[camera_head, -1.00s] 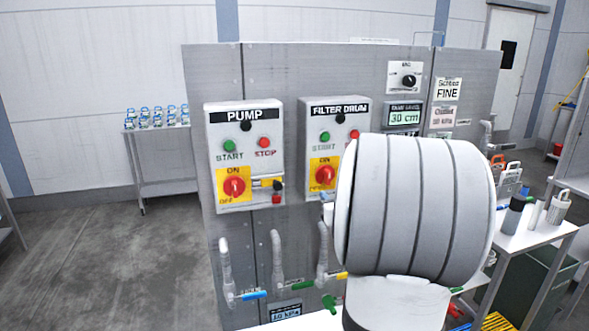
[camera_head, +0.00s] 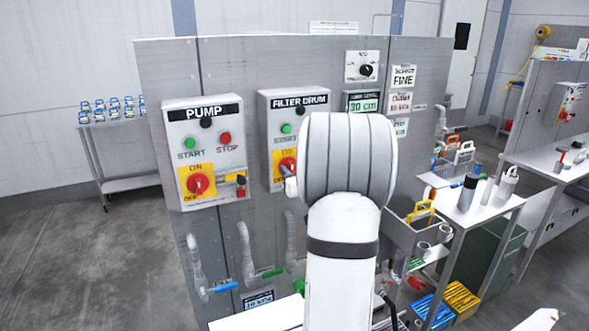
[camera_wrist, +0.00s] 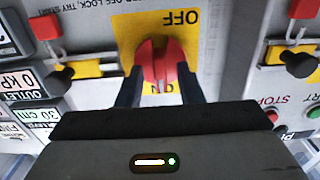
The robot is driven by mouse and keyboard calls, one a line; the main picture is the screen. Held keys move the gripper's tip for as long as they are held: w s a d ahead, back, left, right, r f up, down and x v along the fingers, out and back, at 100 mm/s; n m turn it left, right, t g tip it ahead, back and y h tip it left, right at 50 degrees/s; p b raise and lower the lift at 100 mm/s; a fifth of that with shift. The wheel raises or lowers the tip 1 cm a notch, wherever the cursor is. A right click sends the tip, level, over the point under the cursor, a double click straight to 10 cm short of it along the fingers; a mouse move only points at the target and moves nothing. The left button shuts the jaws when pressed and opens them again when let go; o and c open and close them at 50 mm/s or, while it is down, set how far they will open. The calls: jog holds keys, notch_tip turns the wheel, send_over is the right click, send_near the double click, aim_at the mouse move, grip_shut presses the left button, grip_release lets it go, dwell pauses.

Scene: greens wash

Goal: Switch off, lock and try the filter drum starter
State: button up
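The FILTER DRUM starter box (camera_head: 265,150) is on the grey panel, partly hidden behind my arm. Its red rotary switch (camera_head: 287,165) on a yellow ON/OFF plate also shows in the wrist view (camera_wrist: 158,62), upside down. The handle there lies along the ON–OFF line. My gripper (camera_wrist: 160,82) is open, its dark fingers on either side of the switch; contact is unclear. A yellow hasp strip with a black knob (camera_wrist: 53,78) and a red block (camera_wrist: 45,27) is beside it. The green START button (camera_head: 286,128) shows; STOP is hidden in the head view.
The PUMP starter box (camera_head: 204,150), with a similar red switch (camera_head: 199,184), is left of the filter drum box. Valves with coloured handles are below. A side table (camera_head: 465,205) with containers stands at the right.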

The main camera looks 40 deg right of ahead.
jog(key=shift+c, duration=0.3)
grip_shut()
jog(key=shift+s+r, duration=0.1)
jog(key=n+b, duration=0.1)
jog(key=b, duration=0.2)
jog(key=shift+f+n+b, duration=0.3)
jog(key=shift+f, duration=0.05)
jog(key=n+b, duration=0.5)
jog(key=b, duration=0.1)
jog(key=n+b, duration=1.1)
jog(key=b, duration=0.1)
jog(key=shift+a, duration=0.25)
jog(key=shift+n, duration=0.3)
